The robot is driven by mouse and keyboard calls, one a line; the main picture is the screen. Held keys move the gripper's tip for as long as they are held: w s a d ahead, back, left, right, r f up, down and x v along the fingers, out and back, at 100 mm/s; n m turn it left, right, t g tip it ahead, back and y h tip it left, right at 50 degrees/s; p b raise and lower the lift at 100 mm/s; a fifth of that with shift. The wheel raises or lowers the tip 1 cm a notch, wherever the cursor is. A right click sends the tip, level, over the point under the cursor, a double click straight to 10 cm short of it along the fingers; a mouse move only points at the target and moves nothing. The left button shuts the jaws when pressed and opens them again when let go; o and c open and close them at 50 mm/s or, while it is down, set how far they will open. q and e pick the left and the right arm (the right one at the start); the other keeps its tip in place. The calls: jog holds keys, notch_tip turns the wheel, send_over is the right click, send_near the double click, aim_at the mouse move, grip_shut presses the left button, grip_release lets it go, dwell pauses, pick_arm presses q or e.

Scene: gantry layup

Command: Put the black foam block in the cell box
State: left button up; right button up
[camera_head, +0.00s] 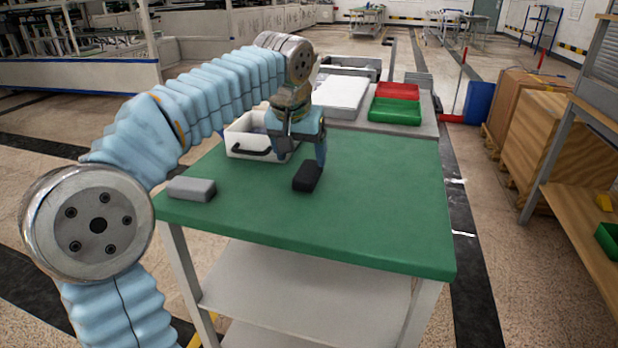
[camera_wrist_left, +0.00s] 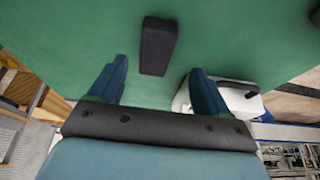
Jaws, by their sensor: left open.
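The black foam block (camera_head: 307,176) lies on the green table top, below and just in front of my left gripper (camera_head: 306,156). In the left wrist view the block (camera_wrist_left: 157,46) lies ahead of the two blue fingers (camera_wrist_left: 158,85), with clear green surface around it. The left gripper is open and empty, its fingers apart and not around the block. A white box (camera_head: 243,142) with a black handle, likely the cell box, stands at the table's back left, partly hidden behind the gripper. Its corner also shows in the left wrist view (camera_wrist_left: 240,100). My right gripper is not in view.
A grey block (camera_head: 191,189) lies at the table's left edge. The green table (camera_head: 390,200) is bare on its right side. Behind it, a grey cart holds a red tray (camera_head: 397,91), a green tray (camera_head: 395,111) and a white sheet-like item (camera_head: 341,93).

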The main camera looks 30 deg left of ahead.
aim_at(307, 171)
pick_arm(q)
jog(key=x, duration=0.5)
jog(key=shift+w+d+f, duration=0.2)
jog(key=shift+d, duration=0.05)
jog(key=c, duration=1.2)
jog(key=shift+r, duration=0.1)
